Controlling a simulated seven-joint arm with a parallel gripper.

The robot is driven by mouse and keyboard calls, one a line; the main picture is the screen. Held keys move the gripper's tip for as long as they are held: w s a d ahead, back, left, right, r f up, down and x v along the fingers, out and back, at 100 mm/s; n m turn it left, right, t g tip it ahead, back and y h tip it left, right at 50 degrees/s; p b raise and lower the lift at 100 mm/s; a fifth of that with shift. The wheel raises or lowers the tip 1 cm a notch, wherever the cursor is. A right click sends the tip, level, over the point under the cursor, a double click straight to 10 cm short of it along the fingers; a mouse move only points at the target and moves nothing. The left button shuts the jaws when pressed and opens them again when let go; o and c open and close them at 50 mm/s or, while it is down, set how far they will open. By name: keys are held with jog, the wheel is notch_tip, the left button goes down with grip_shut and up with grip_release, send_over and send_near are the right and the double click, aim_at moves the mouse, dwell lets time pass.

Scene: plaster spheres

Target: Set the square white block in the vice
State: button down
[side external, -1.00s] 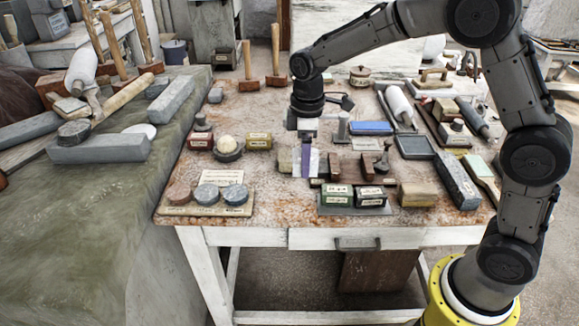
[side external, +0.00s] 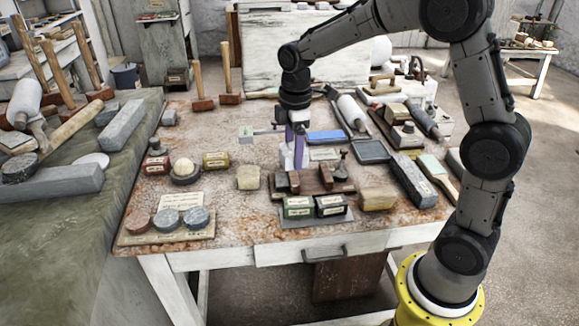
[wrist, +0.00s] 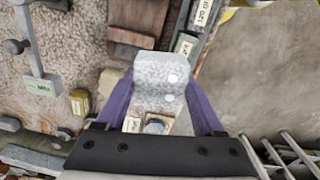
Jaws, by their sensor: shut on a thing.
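My gripper (side external: 297,150) has purple fingers and is shut on the square white block (side external: 287,156). In the wrist view the block (wrist: 160,82) sits between both fingertips of my gripper (wrist: 163,95), its pale speckled face toward the camera. The vice (side external: 315,182) appears to be the brown wooden fixture with upright jaw blocks, toward the front of the table. The block is held just behind and left of it, apart from it. In the wrist view a brown wooden part (wrist: 138,18) of the vice shows beyond the block. Part of the block is hidden by a finger.
A cream block (side external: 248,177) stands left of the vice. Green and black labelled boxes (side external: 314,206) stand in front, a tan block (side external: 378,198) to the right. A blue case (side external: 327,138) lies behind right. Stone discs (side external: 196,218) lie front left.

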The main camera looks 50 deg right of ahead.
jog(key=m, duration=0.2)
send_over(310, 181)
jog(key=f, duration=0.2)
jog(key=shift+r, duration=0.1)
jog(key=shift+f, duration=2.85)
jog(key=shift+f, duration=2.2)
grip_release()
jog(key=shift+r, duration=2)
